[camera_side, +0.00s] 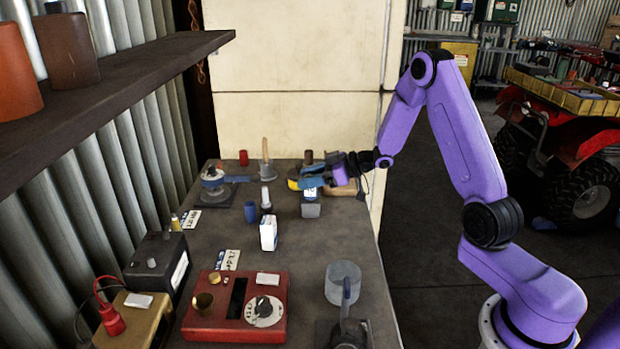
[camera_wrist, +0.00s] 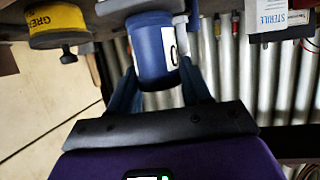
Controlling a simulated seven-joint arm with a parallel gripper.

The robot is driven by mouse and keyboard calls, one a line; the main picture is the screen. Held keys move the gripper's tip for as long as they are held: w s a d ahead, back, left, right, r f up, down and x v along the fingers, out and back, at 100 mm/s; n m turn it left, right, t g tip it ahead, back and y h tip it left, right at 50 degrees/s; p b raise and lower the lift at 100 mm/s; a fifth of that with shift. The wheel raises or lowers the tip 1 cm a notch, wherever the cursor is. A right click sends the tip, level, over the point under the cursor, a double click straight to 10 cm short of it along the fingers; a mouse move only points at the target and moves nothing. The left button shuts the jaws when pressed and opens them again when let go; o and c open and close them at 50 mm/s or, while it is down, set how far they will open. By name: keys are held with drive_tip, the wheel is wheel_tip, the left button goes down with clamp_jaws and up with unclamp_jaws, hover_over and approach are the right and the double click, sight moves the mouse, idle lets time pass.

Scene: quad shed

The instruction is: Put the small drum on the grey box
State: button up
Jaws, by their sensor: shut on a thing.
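The small drum is blue with a white label; it shows in the side view (camera_side: 309,194) and large in the wrist view (camera_wrist: 150,45). My gripper (camera_side: 313,183) is shut on the drum, with a finger on either side of it in the wrist view (camera_wrist: 152,62). The grey box (camera_side: 311,210) is directly below the drum in the side view. The drum's lower end is at or just above the box's top; I cannot tell whether they touch. Part of the drum is hidden by my fingers.
A yellow tin (camera_side: 293,184) stands close behind the drum; it is labelled in the wrist view (camera_wrist: 57,27). A blue cup (camera_side: 250,211), a white carton (camera_side: 268,233) and a wooden-handled tool (camera_side: 265,160) stand left. Clear bench (camera_side: 310,250) lies in front of the box.

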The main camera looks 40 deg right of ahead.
drive_tip(key=shift+f, duration=0.1)
drive_tip(key=o, duration=1.1)
drive_tip(key=shift+f, duration=0.1)
